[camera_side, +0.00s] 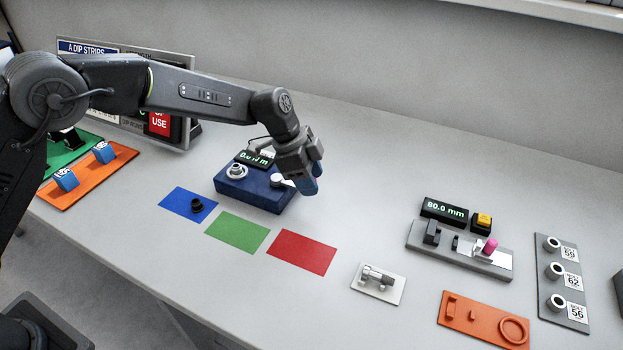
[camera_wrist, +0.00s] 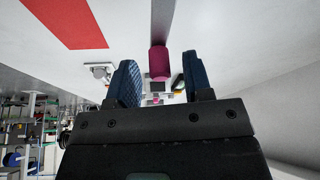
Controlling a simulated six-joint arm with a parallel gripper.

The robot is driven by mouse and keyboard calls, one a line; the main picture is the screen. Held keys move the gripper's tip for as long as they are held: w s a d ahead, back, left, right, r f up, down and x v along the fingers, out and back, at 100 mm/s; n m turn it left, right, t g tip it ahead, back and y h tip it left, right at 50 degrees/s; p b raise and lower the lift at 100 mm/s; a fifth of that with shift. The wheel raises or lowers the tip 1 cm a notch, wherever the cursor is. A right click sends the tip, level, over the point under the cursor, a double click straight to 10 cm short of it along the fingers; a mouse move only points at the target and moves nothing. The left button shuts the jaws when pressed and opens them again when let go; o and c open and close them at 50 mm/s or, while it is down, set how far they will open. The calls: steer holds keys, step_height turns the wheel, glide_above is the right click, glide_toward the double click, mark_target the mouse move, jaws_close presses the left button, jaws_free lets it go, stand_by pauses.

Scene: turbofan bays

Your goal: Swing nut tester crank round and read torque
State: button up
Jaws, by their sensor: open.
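The nut tester (camera_side: 255,195) is a dark blue block with a lit display (camera_side: 254,158) reading about 0.0, partly covered by my arm. A pale round socket (camera_side: 237,171) sits on its left; I cannot tell whether a nut is in it. A pale crank part (camera_side: 279,181) shows on its right. My gripper (camera_side: 311,182) is over the tester's right end, hiding the crank's outer end. In the wrist view, a magenta knob (camera_wrist: 159,63) at the end of a grey bar (camera_wrist: 163,18) lies between my open blue fingers (camera_wrist: 162,78), with gaps on both sides.
A black nut (camera_side: 197,205) sits on the blue mat (camera_side: 178,203). Green (camera_side: 237,232) and red (camera_side: 302,252) mats lie in front of the tester. A grey gauge fixture (camera_side: 460,252) with an 80.0 mm display stands right. The table between tester and fixture is clear.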

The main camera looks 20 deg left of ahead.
steer(key=shift+d+f, duration=0.2)
steer(key=shift+f, duration=0.15)
steer(key=shift+c, duration=0.2)
jaws_close()
